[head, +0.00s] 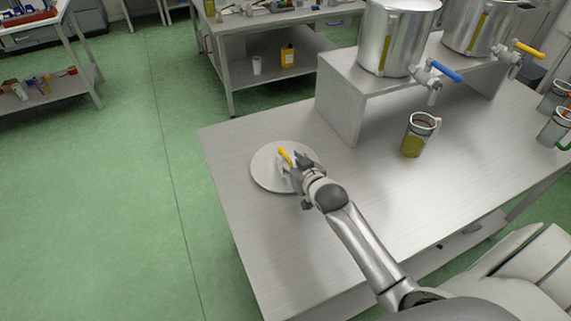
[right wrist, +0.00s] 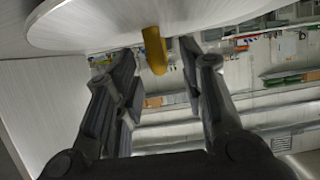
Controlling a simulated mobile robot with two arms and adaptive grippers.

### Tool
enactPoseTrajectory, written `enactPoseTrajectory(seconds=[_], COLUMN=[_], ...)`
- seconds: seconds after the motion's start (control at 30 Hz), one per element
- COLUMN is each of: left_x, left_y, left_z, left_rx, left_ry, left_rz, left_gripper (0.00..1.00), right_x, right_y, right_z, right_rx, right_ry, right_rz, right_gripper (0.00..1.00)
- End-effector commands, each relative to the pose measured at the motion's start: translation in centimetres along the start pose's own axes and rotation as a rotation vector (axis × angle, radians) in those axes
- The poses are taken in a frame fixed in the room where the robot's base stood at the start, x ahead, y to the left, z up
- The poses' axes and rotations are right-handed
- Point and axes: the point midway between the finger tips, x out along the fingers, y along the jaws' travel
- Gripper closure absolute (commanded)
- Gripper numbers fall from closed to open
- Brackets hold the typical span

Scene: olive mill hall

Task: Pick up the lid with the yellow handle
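The round pale metal lid (head: 265,178) lies at the left end of the steel table, and its disc fills the top of the right wrist view (right wrist: 90,25). Its yellow handle (head: 285,155) stands up from the lid and also shows in the right wrist view (right wrist: 155,50). My right gripper (head: 288,168) is at the handle in the head view and covers part of the lid. In the right wrist view its two fingers (right wrist: 157,62) are apart, one on each side of the handle, with gaps visible. My left gripper is not in view.
The steel table (head: 255,230) has bare room around the lid. A raised steel stand (head: 342,100) carries two metal vessels, one with a blue-handled tap (head: 437,72). A jug with yellowish liquid (head: 414,138) stands in front. More jugs (head: 556,128) are at the right edge.

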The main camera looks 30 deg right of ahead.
Motion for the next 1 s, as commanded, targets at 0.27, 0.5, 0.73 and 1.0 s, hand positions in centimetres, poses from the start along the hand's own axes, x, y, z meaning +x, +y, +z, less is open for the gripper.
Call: enactPoseTrajectory(seconds=[0.27,0.5,0.73,1.0], left_x=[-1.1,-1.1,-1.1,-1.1], left_y=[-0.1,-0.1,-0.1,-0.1], left_z=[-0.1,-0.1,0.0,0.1], left_rx=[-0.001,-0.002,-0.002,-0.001], left_ry=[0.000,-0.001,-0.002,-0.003], left_rz=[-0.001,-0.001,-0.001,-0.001], left_gripper=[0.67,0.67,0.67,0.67], right_x=[3.2,4.3,4.3,4.3], right_y=[0.0,-0.1,0.0,0.0], right_z=[-0.8,-0.7,-0.7,-0.7], right_rx=[0.001,0.000,0.000,0.000], right_ry=[0.000,0.002,0.002,0.001], right_rz=[0.000,-0.001,-0.001,0.000], right_gripper=[0.63,0.63,0.67,1.00])
